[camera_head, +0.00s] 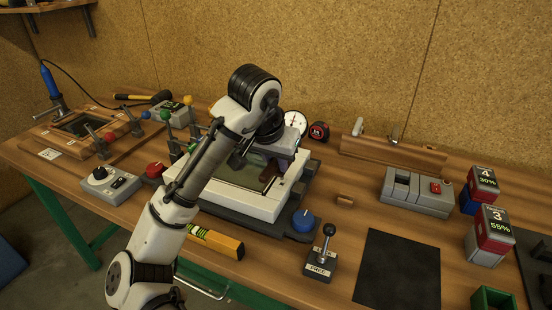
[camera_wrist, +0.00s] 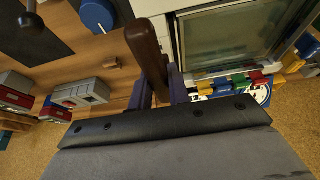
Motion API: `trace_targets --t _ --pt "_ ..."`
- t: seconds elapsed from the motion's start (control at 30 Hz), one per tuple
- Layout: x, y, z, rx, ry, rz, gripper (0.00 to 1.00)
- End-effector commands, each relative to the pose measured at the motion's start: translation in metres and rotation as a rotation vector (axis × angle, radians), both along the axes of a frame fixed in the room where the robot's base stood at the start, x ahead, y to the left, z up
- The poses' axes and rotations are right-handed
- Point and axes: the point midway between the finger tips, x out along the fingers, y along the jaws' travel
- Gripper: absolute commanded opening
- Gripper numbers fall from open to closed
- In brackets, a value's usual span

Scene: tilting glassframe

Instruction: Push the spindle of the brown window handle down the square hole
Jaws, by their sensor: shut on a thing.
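The brown window handle (camera_wrist: 147,45) is between the fingers of my gripper (camera_wrist: 165,88) in the wrist view, its long grip pointing away from the palm. My gripper is shut on it. In the head view the handle (camera_head: 268,174) shows as a small brown piece below my gripper (camera_head: 276,160), at the right side of the white glass frame (camera_head: 262,206). The frame also shows in the wrist view (camera_wrist: 176,40), close beside the handle. I cannot make out the spindle or the square hole in either view, so I cannot tell whether they meet.
The frame sits on a dark base with a blue knob (camera_head: 303,220). A lever box (camera_head: 321,258), a black mat (camera_head: 398,268) and a grey switch box (camera_head: 416,193) stand to the right. A yellow level (camera_head: 215,242) lies in front. My arm hides part of the frame.

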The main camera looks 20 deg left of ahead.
Motion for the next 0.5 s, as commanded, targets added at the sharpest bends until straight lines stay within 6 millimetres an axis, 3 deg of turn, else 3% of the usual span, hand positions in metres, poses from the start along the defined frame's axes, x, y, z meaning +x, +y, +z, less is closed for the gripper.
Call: trace_targets --t 0.5 --pt "0.0 0.0001 -0.0026 0.0 -0.001 0.0 0.0"
